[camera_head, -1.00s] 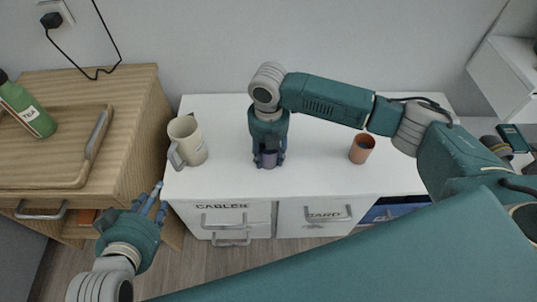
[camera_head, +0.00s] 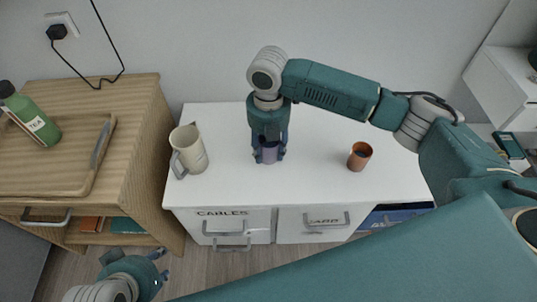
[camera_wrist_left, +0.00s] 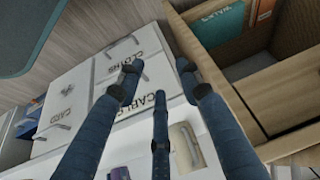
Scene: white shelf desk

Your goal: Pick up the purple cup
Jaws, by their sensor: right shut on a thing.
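The purple cup (camera_head: 269,154) is in the head view over the middle of the white desk (camera_head: 320,185). My right gripper (camera_head: 268,158) points down, with its fingers closed on both sides of the cup. Whether a gap lies under the cup is hard to tell. My left gripper (camera_head: 161,268) is low in front of the desk, away from the cup. In the left wrist view its fingers (camera_wrist_left: 158,75) are spread with nothing between them. A purple patch (camera_wrist_left: 120,173) at the bottom edge of that view looks like the cup.
A beige jug (camera_head: 190,151) stands left of the cup, and a copper-brown cup (camera_head: 359,157) stands to its right. A wooden cabinet (camera_head: 135,150) with a tray (camera_head: 98,160) and green bottle (camera_head: 30,118) is on the left. The desk has labelled drawers in front.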

